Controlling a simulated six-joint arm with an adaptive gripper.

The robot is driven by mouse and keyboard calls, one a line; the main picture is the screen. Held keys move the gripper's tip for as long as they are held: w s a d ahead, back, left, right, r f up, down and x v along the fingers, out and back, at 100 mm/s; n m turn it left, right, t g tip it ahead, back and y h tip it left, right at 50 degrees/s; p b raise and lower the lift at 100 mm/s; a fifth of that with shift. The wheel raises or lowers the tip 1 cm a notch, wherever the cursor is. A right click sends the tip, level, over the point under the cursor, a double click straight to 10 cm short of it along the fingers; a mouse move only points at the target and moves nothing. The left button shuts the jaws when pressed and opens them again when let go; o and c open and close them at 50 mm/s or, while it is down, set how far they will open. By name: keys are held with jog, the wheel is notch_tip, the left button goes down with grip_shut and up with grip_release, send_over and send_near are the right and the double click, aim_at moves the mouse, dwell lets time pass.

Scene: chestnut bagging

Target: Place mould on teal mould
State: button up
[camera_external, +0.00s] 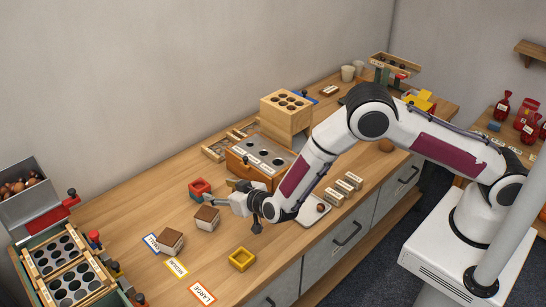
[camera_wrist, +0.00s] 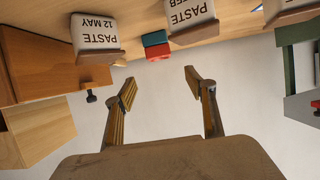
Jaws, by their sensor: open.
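A red mould (camera_external: 200,184) sits on top of a teal mould (camera_external: 204,196) on the wooden table, left of my gripper (camera_external: 212,202). In the wrist view, which is upside down, the red mould (camera_wrist: 158,56) and teal mould (camera_wrist: 155,39) show beyond the fingers. A yellow mould (camera_external: 242,259) lies alone near the table's front edge. My gripper (camera_wrist: 166,92) is open and empty, held level and pointing left. It is apart from the moulds in the wrist view.
Two brown-and-white paste blocks (camera_external: 207,219) (camera_external: 170,240) stand close by. Cards (camera_external: 202,293) lie in front. A wooden box with a holed top (camera_external: 262,158) stands behind my arm. Trays with round holes (camera_external: 66,270) fill the left end. The table around the yellow mould is clear.

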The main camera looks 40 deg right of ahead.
jog(key=d+r+g+y, duration=0.1)
jog(key=d+r, duration=0.2)
jog(key=r, duration=0.5)
jog(key=d+r+g+y, duration=0.1)
jog(key=d+r, duration=0.1)
jog(key=r, duration=0.6)
jog(key=s+d+r+n+g+y, duration=0.1)
jog(key=s+d+r+g+y, duration=0.1)
jog(key=s+d+r, duration=0.8)
jog(key=s+d+r+g+h, duration=0.15)
jog(key=s+d+r, duration=0.35)
jog(key=s+d, duration=0.65)
jog(key=s+d+f+h, duration=0.1)
jog(key=s+d, duration=0.2)
jog(key=s, duration=0.4)
jog(key=s+d+g, duration=0.1)
jog(key=s+d, duration=0.2)
jog(key=s, duration=0.4)
jog(key=s+d+f+m+g+h, duration=0.1)
jog(key=s+d, duration=0.2)
jog(key=s, duration=0.3)
jog(key=shift+s+d+f+h, duration=0.2)
jog(key=shift+s+f+h, duration=0.15)
jog(key=shift+s, duration=0.05)
